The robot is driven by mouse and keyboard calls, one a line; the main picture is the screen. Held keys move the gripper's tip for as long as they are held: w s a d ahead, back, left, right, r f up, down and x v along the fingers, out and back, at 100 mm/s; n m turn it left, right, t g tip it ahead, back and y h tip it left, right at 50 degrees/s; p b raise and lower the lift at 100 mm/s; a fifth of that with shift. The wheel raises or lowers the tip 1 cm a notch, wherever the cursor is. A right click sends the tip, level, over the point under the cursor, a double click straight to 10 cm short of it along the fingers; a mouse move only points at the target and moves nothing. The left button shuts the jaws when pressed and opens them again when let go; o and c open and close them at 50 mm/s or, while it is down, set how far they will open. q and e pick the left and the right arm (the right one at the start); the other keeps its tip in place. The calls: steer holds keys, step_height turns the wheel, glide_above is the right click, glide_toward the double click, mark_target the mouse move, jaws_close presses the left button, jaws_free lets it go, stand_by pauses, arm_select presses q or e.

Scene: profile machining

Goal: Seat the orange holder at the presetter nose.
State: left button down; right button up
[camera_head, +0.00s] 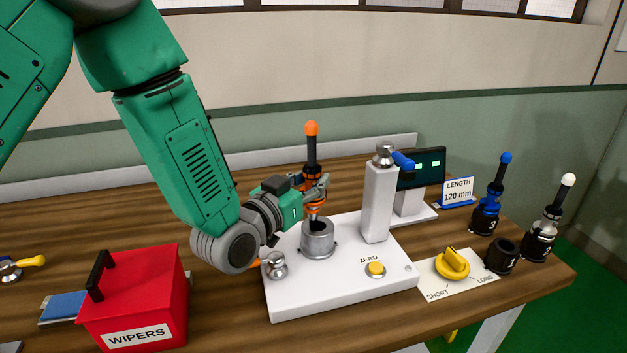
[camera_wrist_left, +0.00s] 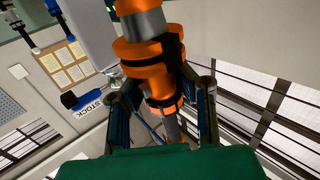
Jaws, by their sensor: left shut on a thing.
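The orange holder (camera_head: 311,152) stands upright, with a black shaft, an orange ball on top and orange bands lower down. My left gripper (camera_head: 317,190) is shut on its lower, banded part. The presetter nose (camera_head: 318,241) is a grey open cup on the white base, directly below the holder. The holder's metal lower end is at the cup's mouth; I cannot tell how far it reaches inside. In the left wrist view the orange holder (camera_wrist_left: 150,52) sits between the two fingers of the left gripper (camera_wrist_left: 162,88). My right gripper is not in view.
The white presetter base (camera_head: 343,290) carries a column (camera_head: 377,203) with a blue tip and a yellow ZERO button (camera_head: 375,269). A yellow knob (camera_head: 453,264), blue holder (camera_head: 487,202), white-tipped holder (camera_head: 545,225) and empty black pot (camera_head: 501,256) stand right. A red WIPERS box (camera_head: 135,300) stands left.

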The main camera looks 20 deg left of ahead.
arm_select(q)
steer(key=shift+d, duration=0.55)
stand_by(0.4)
steer(key=shift+f+b, duration=1.15)
steer(key=shift+f, duration=0.05)
stand_by(0.9)
steer(key=shift+r, duration=0.25)
steer(key=shift+f, duration=0.3)
stand_by(1.8)
steer(key=shift+r, duration=0.25)
stand_by(1.5)
steer(key=shift+f+b, duration=0.25)
steer(key=shift+b, duration=0.15)
steer(key=shift+f, duration=0.15)
